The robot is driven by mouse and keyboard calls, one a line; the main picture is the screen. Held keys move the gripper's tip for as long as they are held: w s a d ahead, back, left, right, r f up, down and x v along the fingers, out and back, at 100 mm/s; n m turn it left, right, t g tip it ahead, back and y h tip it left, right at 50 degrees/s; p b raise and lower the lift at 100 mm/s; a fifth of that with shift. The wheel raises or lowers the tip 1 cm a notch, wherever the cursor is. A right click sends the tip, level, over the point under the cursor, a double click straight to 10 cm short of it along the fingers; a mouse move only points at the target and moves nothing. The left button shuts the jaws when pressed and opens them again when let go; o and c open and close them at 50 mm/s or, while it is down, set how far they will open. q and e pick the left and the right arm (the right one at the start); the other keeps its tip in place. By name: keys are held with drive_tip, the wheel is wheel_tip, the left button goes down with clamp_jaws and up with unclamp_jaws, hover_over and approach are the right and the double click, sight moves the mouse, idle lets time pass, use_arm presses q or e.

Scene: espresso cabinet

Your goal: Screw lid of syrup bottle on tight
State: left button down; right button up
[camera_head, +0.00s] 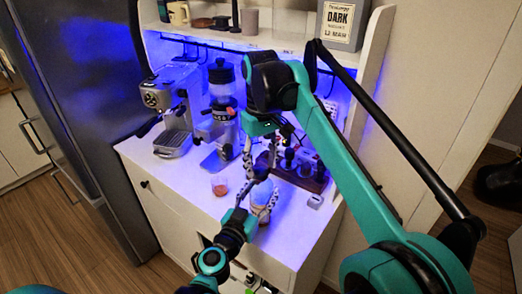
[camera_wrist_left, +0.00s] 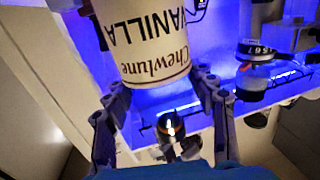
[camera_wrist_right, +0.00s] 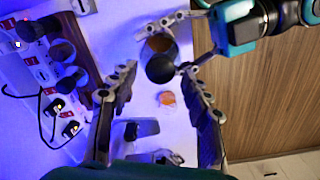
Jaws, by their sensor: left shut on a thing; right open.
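The syrup bottle (camera_head: 265,197) stands near the counter's front edge. Its cream label reads "Chewlune VANILLA" and appears upside down in the left wrist view (camera_wrist_left: 155,50). My left gripper (camera_head: 255,207) is shut on the bottle's side; its fingers flank the bottle in the left wrist view (camera_wrist_left: 160,100). A dark round lid (camera_wrist_right: 160,69) shows at the bottle's top in the right wrist view. My right gripper (camera_head: 262,160) is above the bottle, open and empty, its fingers apart in the right wrist view (camera_wrist_right: 158,78). The lid's thread is hidden.
A small glass with amber liquid (camera_head: 220,186) stands left of the bottle. An espresso machine (camera_head: 172,105) and a grinder (camera_head: 222,110) stand behind. A dark wooden board (camera_head: 300,176) with tools lies to the right. The counter's front left (camera_head: 180,185) is clear.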

drive_tip(key=shift+f, duration=1.4)
drive_tip(key=shift+c, duration=0.3)
clamp_jaws()
drive_tip(key=m, duration=0.5)
drive_tip(key=shift+m, duration=0.3)
drive_tip(key=shift+o, duration=0.8)
unclamp_jaws()
